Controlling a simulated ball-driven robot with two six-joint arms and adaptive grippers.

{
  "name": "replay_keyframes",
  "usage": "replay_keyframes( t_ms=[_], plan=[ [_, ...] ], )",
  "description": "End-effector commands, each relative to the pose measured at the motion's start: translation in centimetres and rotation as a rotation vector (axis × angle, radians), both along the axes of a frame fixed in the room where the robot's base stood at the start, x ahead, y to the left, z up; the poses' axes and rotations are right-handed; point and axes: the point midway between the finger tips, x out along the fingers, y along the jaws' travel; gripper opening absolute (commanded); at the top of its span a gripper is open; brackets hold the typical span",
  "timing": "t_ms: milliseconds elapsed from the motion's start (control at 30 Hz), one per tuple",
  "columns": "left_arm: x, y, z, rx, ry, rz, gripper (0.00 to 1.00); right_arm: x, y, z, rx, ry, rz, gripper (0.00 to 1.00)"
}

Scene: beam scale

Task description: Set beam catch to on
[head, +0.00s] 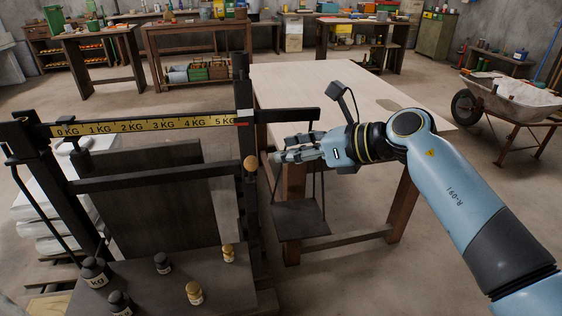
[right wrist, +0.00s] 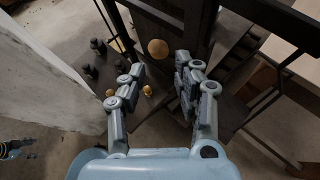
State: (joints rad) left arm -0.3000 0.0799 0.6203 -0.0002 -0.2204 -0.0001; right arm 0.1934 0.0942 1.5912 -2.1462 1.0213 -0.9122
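The beam scale (head: 140,182) stands at the left in the head view, with a dark frame and a yellow graduated beam (head: 145,124) marked 0 to 5 KG. A round wooden knob (head: 250,163), which looks like the catch's handle, sits on the right post below the beam's 5 KG end. The right wrist view shows this knob (right wrist: 158,48) just beyond and between my fingertips. My right gripper (head: 277,157) is just right of the knob, pointing left. In the right wrist view it (right wrist: 159,68) is open and empty.
Dark weights (head: 95,270) and brass weights (head: 194,293) stand on the scale's platform. A hanging plate (head: 300,219) is below my right gripper. A pale-topped table (head: 330,88) stands behind, and a wheelbarrow (head: 510,95) is at the right.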

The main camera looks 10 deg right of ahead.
Motion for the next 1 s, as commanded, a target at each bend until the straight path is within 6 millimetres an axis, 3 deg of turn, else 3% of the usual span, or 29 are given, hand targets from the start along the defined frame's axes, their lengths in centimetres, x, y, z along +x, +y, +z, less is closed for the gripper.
replay_keyframes(
  t_ms=[33,100,167,233,400,500,667,867,1000],
  plan=[
    [0.0,0.0,0.0,0.000,0.000,0.000,0.67,0.2,0.5,1.5,0.101,0.023,-0.030,0.23],
    [0.0,0.0,-0.8,0.000,0.001,0.000,0.67,0.0,1.1,3.1,0.306,0.083,-0.074,0.14],
    [-0.1,0.0,-2.4,0.000,0.002,0.000,0.67,-0.9,1.5,3.1,0.507,0.163,-0.106,0.06],
    [-0.3,0.0,-5.0,-0.001,0.005,0.000,0.67,-2.4,1.5,1.8,0.754,0.283,-0.136,0.00],
    [-1.1,-0.1,-10.5,0.000,0.019,0.000,0.67,-6.3,0.3,-2.7,1.186,0.541,-0.179,0.00],
    [-1.6,-0.1,-12.6,-0.001,0.028,0.001,0.67,-8.1,-0.2,-5.6,1.278,0.612,-0.194,0.00],
    [-2.0,-0.1,-13.8,-0.002,0.033,0.001,0.67,-9.6,-0.3,-8.6,1.277,0.649,-0.218,0.00],
    [-1.9,-0.1,-13.3,-0.002,0.031,0.001,0.67,-8.5,0.9,-8.2,1.277,0.651,-0.220,0.00],
    [-1.8,-0.1,-13.1,-0.001,0.030,0.001,0.67,-6.6,2.8,-7.7,1.278,0.650,-0.217,0.00]
  ],
)
